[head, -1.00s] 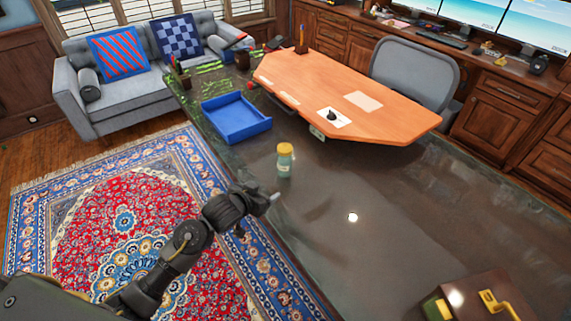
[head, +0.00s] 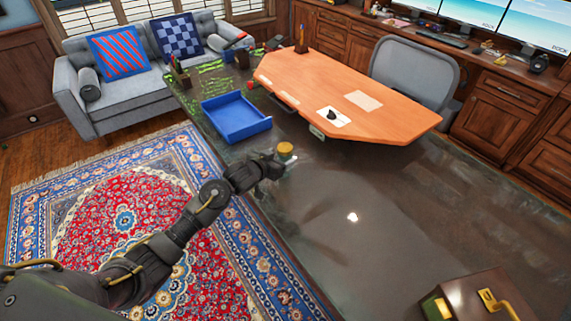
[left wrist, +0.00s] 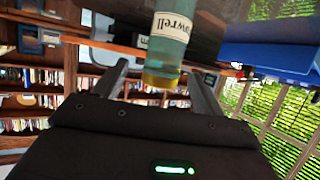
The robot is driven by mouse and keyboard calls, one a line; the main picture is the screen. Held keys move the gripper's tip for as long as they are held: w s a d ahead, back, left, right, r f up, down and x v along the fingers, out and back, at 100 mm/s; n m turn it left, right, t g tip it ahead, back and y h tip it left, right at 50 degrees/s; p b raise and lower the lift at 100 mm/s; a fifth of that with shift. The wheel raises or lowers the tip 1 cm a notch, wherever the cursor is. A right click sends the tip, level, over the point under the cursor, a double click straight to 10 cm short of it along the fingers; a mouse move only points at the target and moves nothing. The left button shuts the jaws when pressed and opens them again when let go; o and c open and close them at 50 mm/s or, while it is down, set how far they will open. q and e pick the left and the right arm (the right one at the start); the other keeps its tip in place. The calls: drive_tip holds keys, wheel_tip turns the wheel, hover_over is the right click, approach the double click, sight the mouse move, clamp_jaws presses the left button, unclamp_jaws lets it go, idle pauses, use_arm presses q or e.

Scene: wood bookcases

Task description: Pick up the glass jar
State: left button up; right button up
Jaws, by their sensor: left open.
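The glass jar with its yellow lid (head: 286,148) stands on the dark table; my left gripper hides most of its body in the head view. In the left wrist view the jar's pale green glass (left wrist: 166,52) carries a white label, and the picture shows it upside down. My left gripper (head: 274,167) is at the jar, coming from the left. Its two fingers are open, one on each side of the jar's lid end in the left wrist view (left wrist: 158,75). I cannot tell whether either finger touches the jar. My right gripper is not in view.
A blue tray (head: 237,132) sits behind the jar on the dark table (head: 370,235). A wooden board (head: 390,115) with cards lies beyond it. A brown box (head: 478,300) stands at the front right. The table's middle right is clear.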

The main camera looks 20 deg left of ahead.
use_arm(q)
drive_tip(key=shift+a+p+x, duration=0.2)
drive_tip(key=shift+p+x, duration=0.25)
drive_tip(key=shift+x, duration=2.1)
drive_tip(key=c, duration=1.1)
